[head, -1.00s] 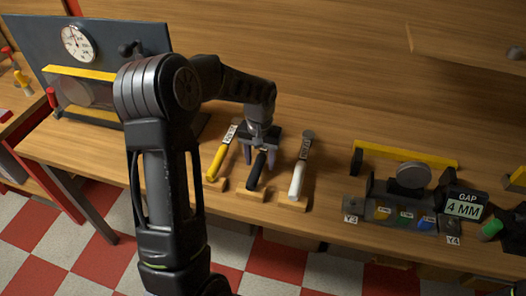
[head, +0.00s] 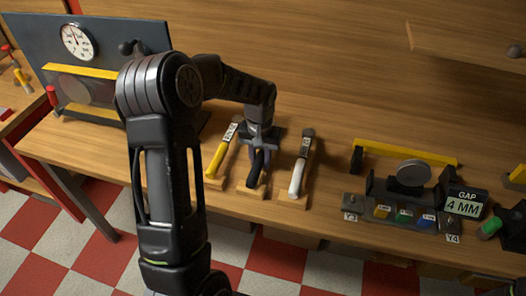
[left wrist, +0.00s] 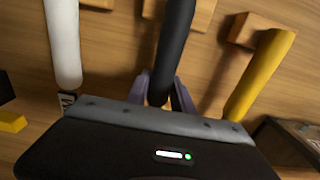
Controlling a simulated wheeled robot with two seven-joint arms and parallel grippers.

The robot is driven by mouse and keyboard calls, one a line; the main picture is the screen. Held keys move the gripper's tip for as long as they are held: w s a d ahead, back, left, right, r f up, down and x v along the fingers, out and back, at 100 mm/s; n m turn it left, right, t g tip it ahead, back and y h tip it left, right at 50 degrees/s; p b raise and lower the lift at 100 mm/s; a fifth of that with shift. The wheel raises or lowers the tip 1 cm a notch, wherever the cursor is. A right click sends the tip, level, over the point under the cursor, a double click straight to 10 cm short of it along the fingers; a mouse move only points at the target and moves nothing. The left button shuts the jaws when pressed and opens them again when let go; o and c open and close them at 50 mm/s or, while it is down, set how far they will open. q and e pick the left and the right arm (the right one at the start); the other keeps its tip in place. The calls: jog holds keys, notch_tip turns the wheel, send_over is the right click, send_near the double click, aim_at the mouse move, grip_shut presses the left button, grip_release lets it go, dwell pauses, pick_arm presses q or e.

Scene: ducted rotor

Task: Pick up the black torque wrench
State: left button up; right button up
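The black torque wrench (head: 256,170) lies between a yellow wrench (head: 217,158) on its left and a white wrench (head: 297,176) on its right, its handle end over a small wooden block. My left gripper (head: 259,160) comes down over it from above, with one finger on each side, shut on it. In the left wrist view the black handle (left wrist: 174,45) runs between the two purple-grey fingers, which are close against it. The far end of the black wrench is hidden by my gripper. My right gripper is not in view.
The white wrench (left wrist: 63,45) and yellow wrench (left wrist: 260,75) lie close on either side of my left gripper. A gauge panel (head: 110,45) stands at the left of the bench. A fixture with a "GAP 4 MM" display (head: 465,204) stands at the right. Bare wood lies behind the wrenches.

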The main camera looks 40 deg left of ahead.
pick_arm(q)
grip_shut()
dwell(0.4)
notch_tip(320, 180, up, 10)
jog(key=shift+r+b, duration=0.1)
jog(key=shift+b, duration=0.6)
